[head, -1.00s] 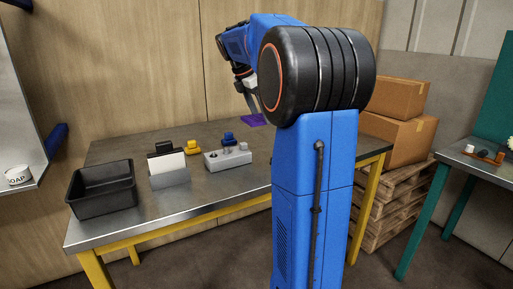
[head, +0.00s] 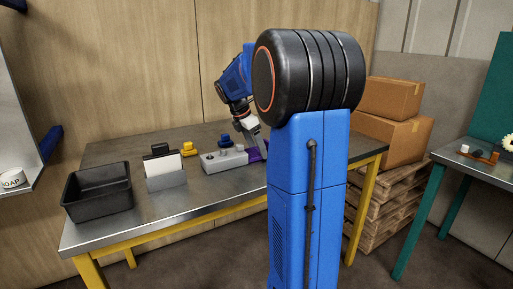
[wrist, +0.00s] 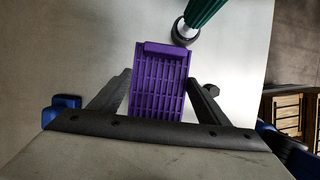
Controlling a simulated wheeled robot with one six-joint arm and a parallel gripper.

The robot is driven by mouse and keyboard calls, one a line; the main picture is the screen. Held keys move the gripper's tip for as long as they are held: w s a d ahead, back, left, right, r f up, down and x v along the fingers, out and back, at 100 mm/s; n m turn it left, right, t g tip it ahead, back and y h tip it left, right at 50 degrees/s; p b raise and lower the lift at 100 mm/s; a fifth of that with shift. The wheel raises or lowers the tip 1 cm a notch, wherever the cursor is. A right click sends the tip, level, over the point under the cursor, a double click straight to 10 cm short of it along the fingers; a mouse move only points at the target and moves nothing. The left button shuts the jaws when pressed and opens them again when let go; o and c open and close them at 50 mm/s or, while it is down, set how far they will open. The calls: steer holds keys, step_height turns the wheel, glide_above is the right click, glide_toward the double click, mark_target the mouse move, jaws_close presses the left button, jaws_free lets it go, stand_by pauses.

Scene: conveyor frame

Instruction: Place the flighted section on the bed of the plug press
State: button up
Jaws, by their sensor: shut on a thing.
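The flighted section is a purple slatted piece with a raised bar across its far end (wrist: 158,85). In the wrist view it lies between the two dark fingers of my gripper (wrist: 160,78), which is shut on it. In the head view the purple section (head: 256,150) is low over the bench beside the grey block, partly hidden by my arm; I cannot tell whether it touches the bench. No plug press can be made out for certain. A green ribbed cylinder with a dark round end (wrist: 185,30) stands just beyond the section in the wrist view.
The steel-topped bench (head: 120,228) holds a black bin (head: 98,195), a grey holder with a white card (head: 164,172), a grey block with knobs (head: 222,160), and yellow (head: 188,149) and blue (head: 224,141) pieces. Cardboard boxes (head: 390,98) stand on pallets at right.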

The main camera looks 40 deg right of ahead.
steer(key=shift+f, duration=0.1)
steer(key=o, duration=1.1)
steer(key=shift+v, duration=6.15)
